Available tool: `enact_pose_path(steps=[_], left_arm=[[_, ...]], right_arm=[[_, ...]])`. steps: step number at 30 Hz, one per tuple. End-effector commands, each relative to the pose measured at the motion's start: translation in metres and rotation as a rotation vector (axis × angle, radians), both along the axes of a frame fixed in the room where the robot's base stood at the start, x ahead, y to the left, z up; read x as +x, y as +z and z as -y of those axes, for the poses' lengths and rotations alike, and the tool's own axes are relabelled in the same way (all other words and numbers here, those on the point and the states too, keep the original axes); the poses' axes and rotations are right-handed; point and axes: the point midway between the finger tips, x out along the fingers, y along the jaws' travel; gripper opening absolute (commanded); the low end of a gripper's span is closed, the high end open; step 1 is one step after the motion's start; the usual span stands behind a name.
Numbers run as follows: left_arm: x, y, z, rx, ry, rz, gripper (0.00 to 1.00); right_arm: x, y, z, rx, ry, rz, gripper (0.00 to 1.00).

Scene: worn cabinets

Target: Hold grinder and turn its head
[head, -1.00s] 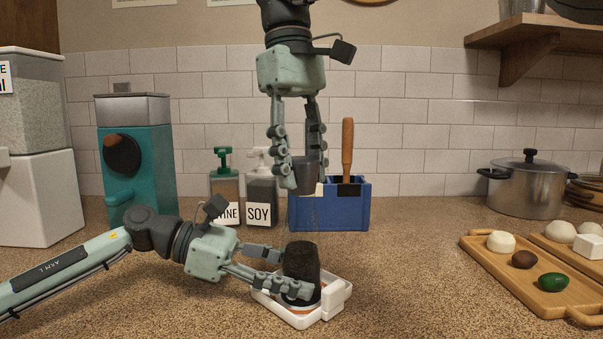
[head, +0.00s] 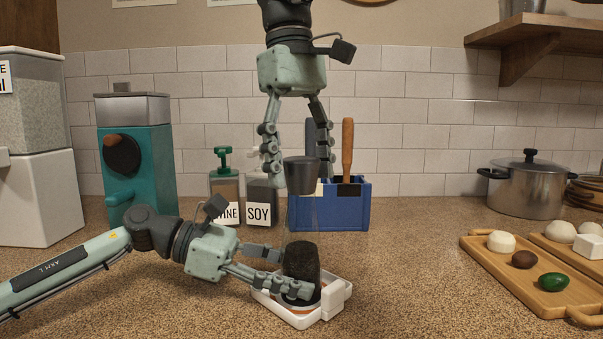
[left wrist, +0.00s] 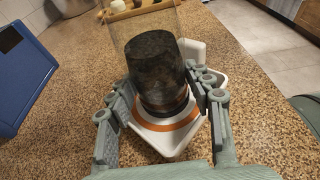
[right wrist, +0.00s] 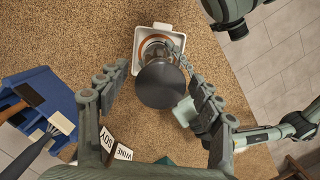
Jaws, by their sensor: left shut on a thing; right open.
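The grinder (head: 302,262) stands upright in a white tray (head: 296,317), with a clear body, dark contents low down and a dark grey head (head: 302,173) on top. My left gripper (head: 292,272) is shut on the lower part of the grinder; its fingers flank the body in the left wrist view (left wrist: 162,95). My right gripper (head: 297,165) is above, pointing down, open, with its fingers on either side of the head and apart from it. In the right wrist view the round head (right wrist: 161,84) lies between the spread fingers.
A blue caddy (head: 330,208) with a wooden-handled tool stands behind the grinder, beside the soy (head: 262,195) and wine bottles. A teal machine (head: 137,160) is at left. Wooden boards (head: 530,280) with food pieces and a steel pot (head: 525,185) are at right. The counter between is clear.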

Motion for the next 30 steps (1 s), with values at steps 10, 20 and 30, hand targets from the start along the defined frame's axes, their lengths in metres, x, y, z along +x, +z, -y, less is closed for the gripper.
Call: enact_pose_path(steps=[10, 20, 30], left_arm=[[0.0003, 0.0002, -0.0002, 0.0, 0.001, 0.0, 0.35], [0.0002, 0.0002, -0.0002, 0.0, 0.001, 0.0, 0.35], [0.0001, 0.0, -0.0001, 0.0, 0.0, 0.0, 0.35]], right_arm=[[-0.0005, -0.0004, -0.0003, 0.005, 0.764, -0.001, 0.66], [0.0, -0.0001, -0.0006, 0.0, 1.329, 0.0, 0.66], [-0.0003, -0.0008, -0.0004, 0.006, 1.884, 0.003, 0.66]])
